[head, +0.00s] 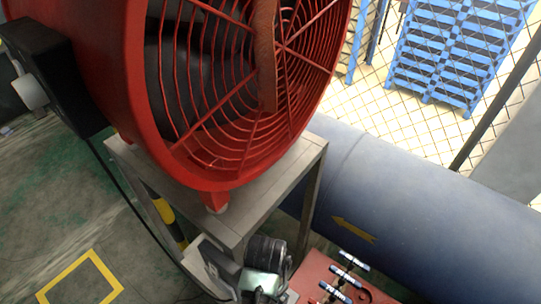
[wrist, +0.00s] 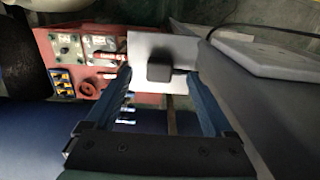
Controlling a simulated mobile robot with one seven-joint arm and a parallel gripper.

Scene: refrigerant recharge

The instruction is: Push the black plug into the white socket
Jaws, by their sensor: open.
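In the wrist view a dark, blocky piece (wrist: 160,73), which looks like the black plug, is against a pale upright panel (wrist: 148,48). My gripper (wrist: 157,75) is open, its two fingers spread to either side of the dark piece. I cannot tell how deep the piece lies between the fingers, and no contact shows. I cannot clearly make out the white socket; a pale flat plate (wrist: 265,52) shows at the right. In the head view a dark ribbed shape (head: 265,250) shows at the bottom, but the plug and fingertips cannot be told apart there.
A red fan (head: 230,95) stands on a metal stand (head: 215,225), with a black cable (head: 125,195) hanging beside it. A large blue pipe (head: 420,220) runs to the right. A red unit (head: 350,290) with blue-and-white valves sits low in front of the pipe.

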